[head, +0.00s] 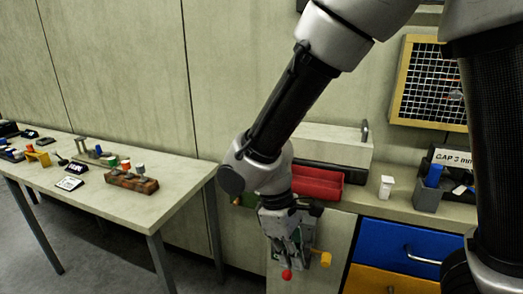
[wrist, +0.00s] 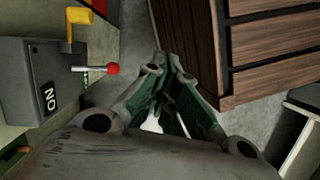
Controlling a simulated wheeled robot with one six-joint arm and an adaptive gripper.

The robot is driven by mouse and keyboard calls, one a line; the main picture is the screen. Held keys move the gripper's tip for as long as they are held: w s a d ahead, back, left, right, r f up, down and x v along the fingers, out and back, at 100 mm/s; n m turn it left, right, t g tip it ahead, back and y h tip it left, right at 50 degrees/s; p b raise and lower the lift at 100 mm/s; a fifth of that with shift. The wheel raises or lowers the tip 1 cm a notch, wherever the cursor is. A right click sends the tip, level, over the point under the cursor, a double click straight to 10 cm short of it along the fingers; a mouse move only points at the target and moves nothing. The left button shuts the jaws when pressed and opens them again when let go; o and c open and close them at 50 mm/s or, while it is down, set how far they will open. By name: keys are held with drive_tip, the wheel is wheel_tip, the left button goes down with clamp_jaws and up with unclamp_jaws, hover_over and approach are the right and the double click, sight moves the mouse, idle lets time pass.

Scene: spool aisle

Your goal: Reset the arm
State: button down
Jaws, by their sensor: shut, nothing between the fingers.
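My arm reaches down from the top of the head view, and my gripper (head: 288,237) points downward in front of the cabinet side. In the wrist view my gripper (wrist: 160,62) is shut and empty, its fingertips together.
A brown wooden drawer unit (wrist: 188,50) stands close to the fingers. A red tray (head: 318,183), a white cup (head: 386,186) and a grey bin (head: 427,196) sit on the counter, above blue (head: 400,248) and yellow drawers. A table (head: 110,200) with small items stands left; floor between is clear.

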drive_tip(key=d+r+m+t+y, duration=0.1)
drive_tip(key=d+r+m+t, duration=0.2)
drive_tip(key=d+r+m, duration=0.3)
drive_tip(key=s+d+r+m+t+y, duration=0.1)
drive_tip(key=d+r+m+t, duration=0.2)
drive_tip(key=d+r, duration=1.1)
drive_tip(key=d+m, duration=0.3)
drive_tip(key=d, duration=0.7)
drive_tip(key=shift+y, duration=0.3)
drive_tip(key=shift+r, duration=0.1)
